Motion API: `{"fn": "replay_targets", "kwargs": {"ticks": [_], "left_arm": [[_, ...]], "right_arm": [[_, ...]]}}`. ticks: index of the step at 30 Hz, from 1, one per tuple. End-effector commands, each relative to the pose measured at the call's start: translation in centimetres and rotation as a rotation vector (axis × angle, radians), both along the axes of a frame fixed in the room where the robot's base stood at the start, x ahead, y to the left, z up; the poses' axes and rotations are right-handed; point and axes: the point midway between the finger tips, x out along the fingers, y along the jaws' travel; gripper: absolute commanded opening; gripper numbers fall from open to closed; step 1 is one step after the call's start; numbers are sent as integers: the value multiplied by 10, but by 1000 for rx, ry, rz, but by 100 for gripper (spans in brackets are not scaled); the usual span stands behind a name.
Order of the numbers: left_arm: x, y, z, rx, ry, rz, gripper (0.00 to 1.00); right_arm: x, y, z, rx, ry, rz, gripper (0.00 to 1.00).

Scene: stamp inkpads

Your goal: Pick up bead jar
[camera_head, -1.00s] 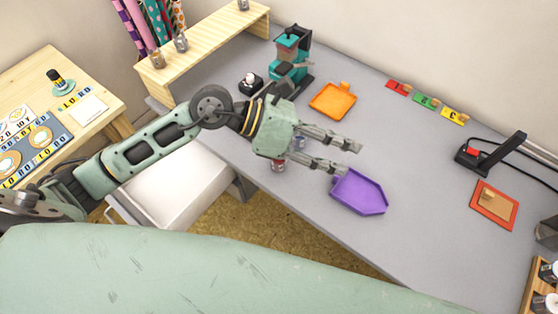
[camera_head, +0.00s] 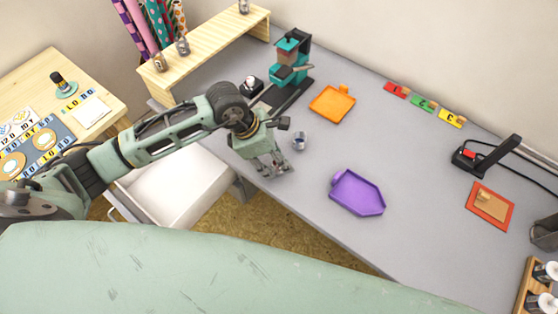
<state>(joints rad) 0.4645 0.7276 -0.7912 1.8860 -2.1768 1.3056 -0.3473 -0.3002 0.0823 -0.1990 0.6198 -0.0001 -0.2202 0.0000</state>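I cannot tell which jar holds beads. My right gripper is not in view.
A purple tray (camera_head: 358,208) and an orange tray (camera_head: 333,103) lie on the desk. A teal press (camera_head: 290,62) stands behind. A wooden shelf (camera_head: 215,35) carries several small jars. A white drawer (camera_head: 177,185) is open below the front edge.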

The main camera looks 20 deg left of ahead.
Motion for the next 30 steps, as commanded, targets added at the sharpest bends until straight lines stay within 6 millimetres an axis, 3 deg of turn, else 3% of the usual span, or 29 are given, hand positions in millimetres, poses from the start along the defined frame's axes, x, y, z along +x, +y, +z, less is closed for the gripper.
{"fn": "replay_targets", "kwargs": {"ticks": [10, 24, 30], "left_arm": [[1, -3, -9, 0, 0, -1, 44], [1, -3, -8, -1, -1, -1, 2], [1, -3, -8, -1, -1, -1, 1]], "right_arm": [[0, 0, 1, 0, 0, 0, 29], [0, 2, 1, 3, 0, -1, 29], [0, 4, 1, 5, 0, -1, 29]]}}
